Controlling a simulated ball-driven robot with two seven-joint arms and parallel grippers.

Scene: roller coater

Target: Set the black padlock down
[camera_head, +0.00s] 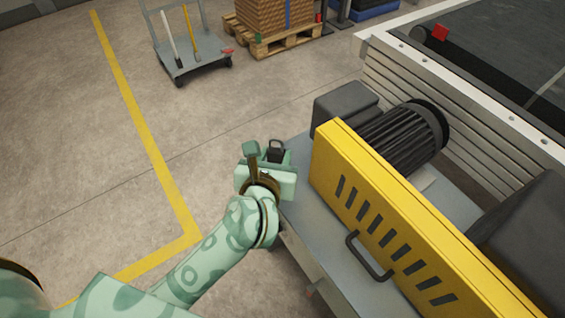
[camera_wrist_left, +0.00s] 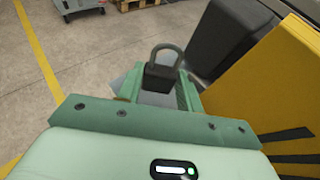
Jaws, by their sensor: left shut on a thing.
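The black padlock (camera_head: 276,152) shows at the end of my left gripper (camera_head: 270,157) in the head view, with its shackle up. In the left wrist view the padlock (camera_wrist_left: 161,70) sits between the two green fingers of my left gripper (camera_wrist_left: 160,88), which is shut on it. The gripper is over or beside the left end of the grey machine ledge (camera_head: 309,226); I cannot tell whether the padlock touches the ledge. My right gripper is in neither view.
A yellow guard (camera_head: 400,215) with a black handle (camera_head: 368,257) stands close to the right of the gripper. A black motor (camera_head: 405,135) is behind it. A grey cart (camera_head: 190,52) and a loaded pallet (camera_head: 272,42) stand farther back. The floor to the left is clear.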

